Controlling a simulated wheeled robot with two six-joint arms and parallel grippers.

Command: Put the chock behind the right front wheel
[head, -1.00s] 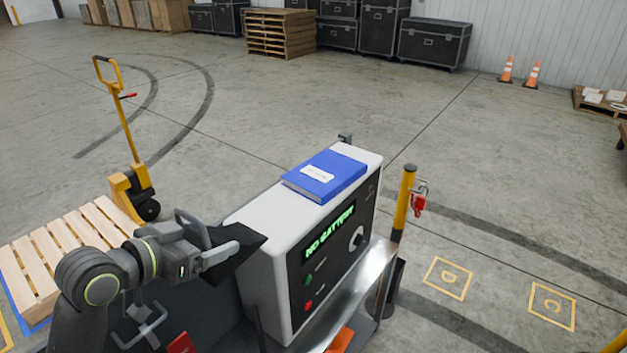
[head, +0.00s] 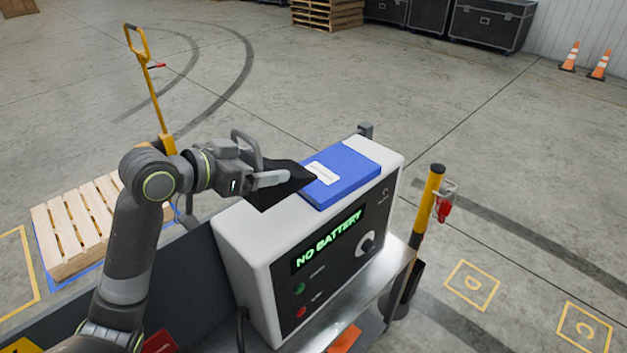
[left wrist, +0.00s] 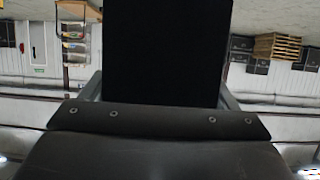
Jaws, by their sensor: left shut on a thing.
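My left gripper (head: 272,178) is shut on a black wedge-shaped chock (head: 294,176). In the head view the chock's pointed end overlaps the left edge of the blue binder; whether they touch I cannot tell. In the left wrist view the chock (left wrist: 167,50) is a dark block between the two fingers and fills the top middle. The right front wheel is not clearly visible in either view. My right gripper is out of view.
A white machine (head: 238,224) reading "NO BATTERY" carries the blue binder (head: 352,172). A yellow post (head: 427,205) stands right of it. A pallet (head: 85,226) and a yellow-handled pallet jack (head: 150,95) stand left. Open floor lies beyond, with cones (head: 599,65) far right.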

